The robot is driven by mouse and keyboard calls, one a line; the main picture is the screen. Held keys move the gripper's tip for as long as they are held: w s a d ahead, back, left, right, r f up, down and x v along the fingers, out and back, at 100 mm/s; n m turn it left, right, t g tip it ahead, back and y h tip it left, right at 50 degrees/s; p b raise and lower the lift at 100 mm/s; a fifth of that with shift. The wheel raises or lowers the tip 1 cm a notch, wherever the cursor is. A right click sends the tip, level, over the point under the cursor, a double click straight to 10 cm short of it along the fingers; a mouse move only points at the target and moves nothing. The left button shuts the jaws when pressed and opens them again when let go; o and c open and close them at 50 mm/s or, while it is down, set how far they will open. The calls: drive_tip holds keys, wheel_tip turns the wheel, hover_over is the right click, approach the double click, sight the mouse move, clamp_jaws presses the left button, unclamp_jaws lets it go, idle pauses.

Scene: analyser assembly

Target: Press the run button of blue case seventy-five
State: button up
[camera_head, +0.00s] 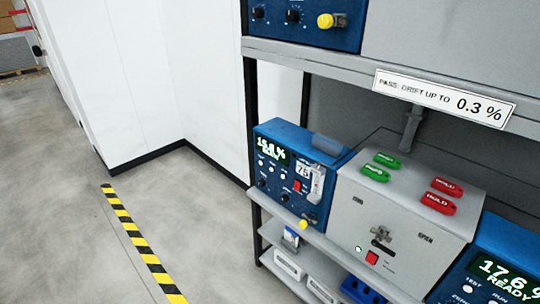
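A blue case (282,212) stands at the left end of the middle shelf, with a number tag (303,172) that seems to read 75. Its lit green display (271,149) shows a percentage, perhaps 15.6 %, above READY. White round buttons (272,169) sit below the display; their labels are too small to read, so I cannot tell which is run. A red part (297,186), dark knobs and a yellow plug (303,224) are also on its front. A clear piece hangs beside the tag. My gripper is not in view.
A grey box (345,210) with green and red HOLD tags stands right of the case. An upper shelf (330,62) overhangs, with a drift sign (443,98). Open floor (75,235) with a striped line lies left.

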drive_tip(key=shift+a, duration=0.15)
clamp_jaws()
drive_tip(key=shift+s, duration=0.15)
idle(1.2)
